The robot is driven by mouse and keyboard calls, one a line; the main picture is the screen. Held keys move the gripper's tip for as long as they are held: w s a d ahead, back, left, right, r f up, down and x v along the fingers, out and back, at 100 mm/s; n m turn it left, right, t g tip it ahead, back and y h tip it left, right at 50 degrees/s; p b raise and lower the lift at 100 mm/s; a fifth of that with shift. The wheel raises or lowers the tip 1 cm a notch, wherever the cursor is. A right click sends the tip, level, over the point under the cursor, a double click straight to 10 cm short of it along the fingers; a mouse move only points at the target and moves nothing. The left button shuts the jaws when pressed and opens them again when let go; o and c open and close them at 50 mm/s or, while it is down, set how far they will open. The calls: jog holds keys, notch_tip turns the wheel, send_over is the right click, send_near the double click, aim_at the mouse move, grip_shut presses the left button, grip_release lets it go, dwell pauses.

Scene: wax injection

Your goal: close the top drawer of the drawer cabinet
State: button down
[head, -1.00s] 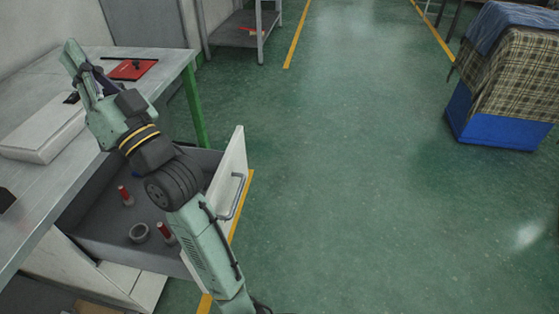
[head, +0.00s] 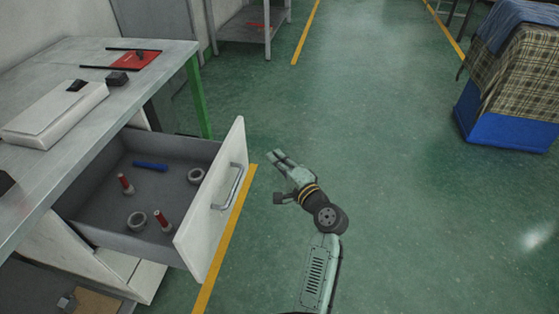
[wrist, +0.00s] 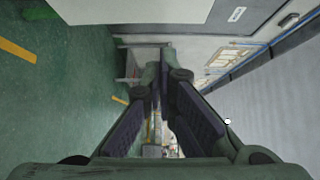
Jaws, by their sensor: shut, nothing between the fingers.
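The top drawer (head: 120,215) of the drawer cabinet (head: 75,255) stands pulled out from under the worktop in the head view. Its white front panel (head: 205,225) faces right and carries a metal bar handle (head: 231,188). Inside lie a blue piece, two red-topped pieces and two grey rings. My gripper (head: 277,156) is to the right of the drawer front, apart from the handle, with its fingers pointing up and left. Its fingers (wrist: 162,85) converge in the wrist view and are shut with nothing between them. The wrist view shows no clear handle.
The grey worktop (head: 150,58) overhangs the cabinet, with a white box (head: 52,118) and a red pad (head: 135,62) on it. A green table leg (head: 197,97) stands behind the drawer. A blue crate under checked cloth (head: 505,125) is at the right. The middle floor is clear.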

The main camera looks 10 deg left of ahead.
jog(key=w+a+p, duration=0.2)
jog(key=w+a, duration=0.2)
jog(key=a, duration=0.3)
jog(key=shift+a, duration=0.4)
jog(key=shift+w, duration=0.1)
